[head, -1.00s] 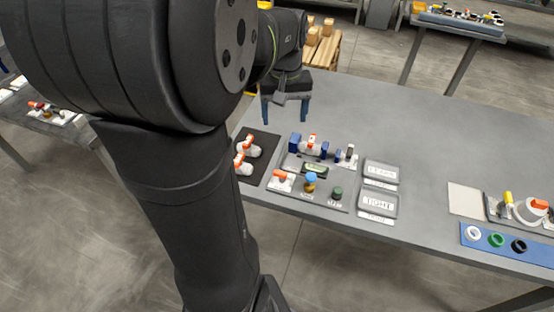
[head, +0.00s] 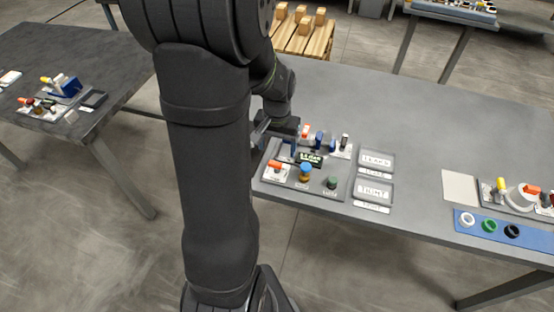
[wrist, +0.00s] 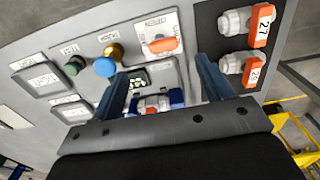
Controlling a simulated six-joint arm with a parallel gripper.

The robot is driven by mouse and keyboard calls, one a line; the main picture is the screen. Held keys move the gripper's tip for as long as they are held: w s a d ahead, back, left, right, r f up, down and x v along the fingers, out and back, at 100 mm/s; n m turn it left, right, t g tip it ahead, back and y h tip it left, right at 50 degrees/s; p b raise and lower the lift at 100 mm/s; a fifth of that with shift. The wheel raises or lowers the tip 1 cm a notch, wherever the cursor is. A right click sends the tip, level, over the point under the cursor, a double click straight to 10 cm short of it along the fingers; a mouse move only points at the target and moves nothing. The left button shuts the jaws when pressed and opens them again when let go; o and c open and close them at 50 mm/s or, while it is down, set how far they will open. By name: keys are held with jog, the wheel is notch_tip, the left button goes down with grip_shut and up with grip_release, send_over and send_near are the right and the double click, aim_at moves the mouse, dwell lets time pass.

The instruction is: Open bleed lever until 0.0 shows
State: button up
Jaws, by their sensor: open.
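The bleed lever looks to be the orange handle (head: 277,165) on a white plate at the panel's left. It shows in the wrist view (wrist: 163,45) beside small lettering, lying across its plate. The lit display (head: 308,159) is too small to read surely; in the wrist view (wrist: 138,77) it is partly covered by a finger. My gripper (wrist: 162,68) is open and empty, its blue fingers pointing toward the panel, with the lever beyond the tips and between them. In the head view my gripper (head: 277,140) is over the panel's left back part, partly hidden by my arm.
A valve (wrist: 152,105) sits between blue clamp blocks under my gripper. The panel has a blue knob (head: 305,168) and green knob (head: 332,182). Two trays (head: 376,162) stand beside it. Two orange-handled valves (wrist: 262,27) lie on a dark mat (wrist: 206,22). The table behind is clear.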

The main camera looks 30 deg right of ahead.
aim_at(277, 163)
notch_tip(277, 163, down, 7)
dwell(0.3)
jog(key=c, duration=1)
